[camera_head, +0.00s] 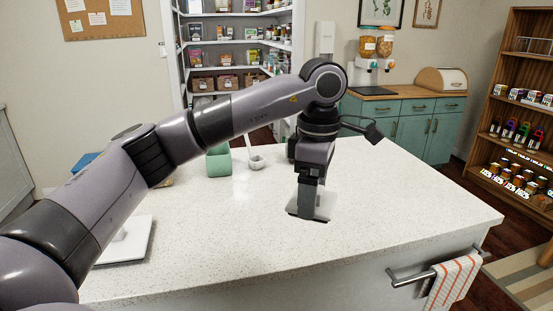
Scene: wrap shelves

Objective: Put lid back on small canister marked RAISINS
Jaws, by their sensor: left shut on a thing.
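My left gripper (311,203) points down over the middle of the white speckled counter (400,210). It is shut on a pale, flat, square-edged piece (325,205), which may be the lid; the fingers hide part of it, and I cannot tell whether it touches the counter. No canister with a readable RAISINS label shows. A green open-topped container (218,162) stands at the back of the counter. My right gripper is out of view.
A small white cup with a handle (256,162) stands beside the green container. A white flat stand (128,245) is partly behind my left arm. The counter's right side is clear. A striped towel (455,283) hangs on the front rail. Shelves (520,110) stand at right.

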